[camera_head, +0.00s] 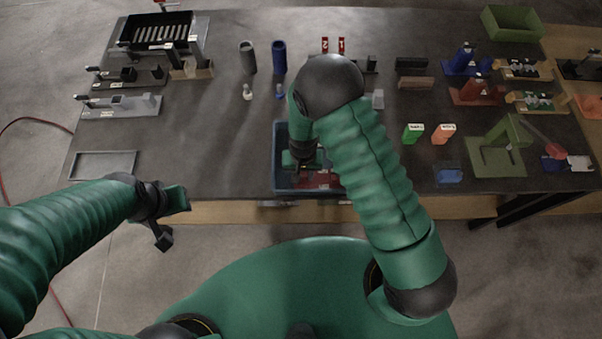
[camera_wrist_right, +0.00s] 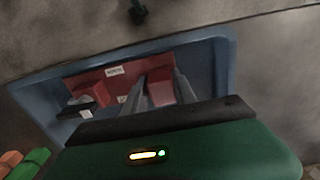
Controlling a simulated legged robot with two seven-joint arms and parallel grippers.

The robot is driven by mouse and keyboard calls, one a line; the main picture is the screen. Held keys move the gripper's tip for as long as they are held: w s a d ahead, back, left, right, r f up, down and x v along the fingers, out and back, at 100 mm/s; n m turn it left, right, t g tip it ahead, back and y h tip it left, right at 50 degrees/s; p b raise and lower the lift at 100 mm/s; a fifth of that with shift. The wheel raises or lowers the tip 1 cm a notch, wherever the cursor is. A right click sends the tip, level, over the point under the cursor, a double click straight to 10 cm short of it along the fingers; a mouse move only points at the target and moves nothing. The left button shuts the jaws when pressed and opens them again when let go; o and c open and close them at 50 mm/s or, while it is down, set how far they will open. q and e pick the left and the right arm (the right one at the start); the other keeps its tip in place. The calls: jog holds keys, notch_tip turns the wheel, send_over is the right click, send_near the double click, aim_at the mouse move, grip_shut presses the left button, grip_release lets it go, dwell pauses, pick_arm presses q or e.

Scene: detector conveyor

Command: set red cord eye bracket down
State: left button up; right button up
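The red cord eye bracket (camera_wrist_right: 118,72) shows in the right wrist view as a red plate with a white label and raised red blocks. It is inside the blue bin (camera_wrist_right: 222,62); I cannot tell whether it touches the floor. My right gripper (camera_wrist_right: 162,88) points down into the bin, with one finger on each side of a red block of the bracket, and looks shut on it. In the head view the bracket (camera_head: 322,179) is mostly hidden by my right arm and gripper (camera_head: 303,172). My left gripper (camera_head: 172,222) is open and empty, off the table's front edge.
A grey tray (camera_head: 103,165) lies at the front left of the dark table. Green and orange labelled blocks (camera_head: 444,133) and a green stand (camera_head: 497,150) are to the right. Bare table lies left of the bin.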

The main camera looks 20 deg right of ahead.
jog(key=shift+o, duration=1.4)
jog(key=shift+d, duration=0.2)
jog(key=shift+a, duration=0.5)
jog(key=shift+a+r, duration=0.2)
jog(key=shift+a, duration=0.05)
jog(key=r, duration=0.4)
jog(key=shift+w+a+r+b, duration=0.1)
jog(key=shift+w+r+b, duration=0.1)
jog(key=shift+b, duration=0.2)
jog(key=s+d+r+n+t, duration=0.1)
jog(key=s+d+r, duration=0.1)
jog(key=r, duration=0.4)
jog(key=s+d+r, duration=0.2)
jog(key=r, duration=0.5)
pick_arm(q)
jog(key=shift+a+f+b, duration=0.2)
jog(key=shift+f+b, duration=0.85)
jog(key=shift+f, duration=0.2)
jog(key=shift+a+f+b, duration=0.15)
jog(key=shift+f+b, duration=0.9)
jog(key=shift+f, duration=0.2)
pick_arm(e)
jog(key=s+d+n+t, duration=0.1)
jog(key=s+d+n, duration=0.1)
jog(key=s, duration=0.3)
jog(key=shift+d+f+t, duration=0.3)
jog(key=shift+d+f, duration=0.1)
jog(key=shift+d, duration=0.3)
